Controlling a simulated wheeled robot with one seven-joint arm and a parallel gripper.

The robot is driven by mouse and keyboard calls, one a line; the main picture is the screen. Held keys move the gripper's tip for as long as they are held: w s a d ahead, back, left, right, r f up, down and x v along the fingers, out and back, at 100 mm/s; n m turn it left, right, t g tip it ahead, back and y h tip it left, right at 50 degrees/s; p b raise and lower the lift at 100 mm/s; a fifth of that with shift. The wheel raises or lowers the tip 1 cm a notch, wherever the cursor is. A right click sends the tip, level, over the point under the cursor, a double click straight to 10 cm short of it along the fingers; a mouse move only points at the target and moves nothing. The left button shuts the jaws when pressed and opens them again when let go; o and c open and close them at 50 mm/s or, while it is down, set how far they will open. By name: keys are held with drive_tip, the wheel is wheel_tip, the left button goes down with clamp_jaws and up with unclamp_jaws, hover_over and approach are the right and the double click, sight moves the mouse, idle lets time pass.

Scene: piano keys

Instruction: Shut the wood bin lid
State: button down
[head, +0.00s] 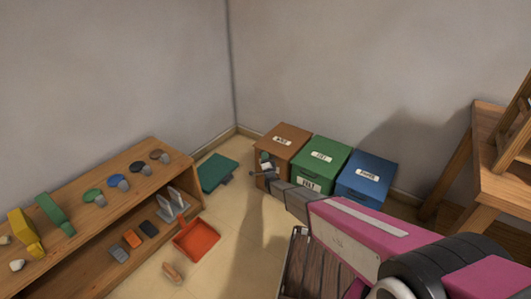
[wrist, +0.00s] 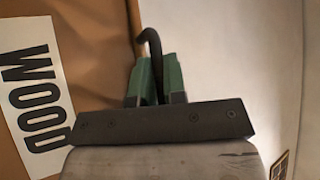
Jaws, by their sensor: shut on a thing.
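The wood bin (head: 296,152) is the brown bin at the left end of a row of three. Its lid (head: 283,132) looks flat on top, but I cannot tell whether it is fully down. In the wrist view, the bin's brown surface (wrist: 92,50) with a white WOOD label (wrist: 32,90) fills the left side. My gripper (head: 264,160) is at the bin's left front corner. In the wrist view its green fingers (wrist: 153,78) are closed around a dark hooked piece (wrist: 151,42). I cannot tell whether this piece is fixed to the bin.
A green bin (head: 321,156) and a blue bin (head: 368,172) stand close on the right. A wooden table (head: 489,115) is farther right. A low wooden shelf (head: 150,166), a green dustpan-like item (head: 218,171) and a red tray (head: 197,240) are on the left. Some floor is free between.

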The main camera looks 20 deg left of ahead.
drive_tip(key=shift+w+f, duration=0.3)
drive_tip(key=shift+f, duration=0.15)
drive_tip(key=shift+f+h, duration=0.1)
drive_tip(key=shift+h, duration=0.2)
drive_tip(key=c, duration=1.5)
unclamp_jaws()
drive_tip(key=shift+o, duration=0.2)
drive_tip(key=v, duration=1.1)
drive_tip(key=shift+r, duration=0.25)
drive_tip(key=shift+s, duration=0.15)
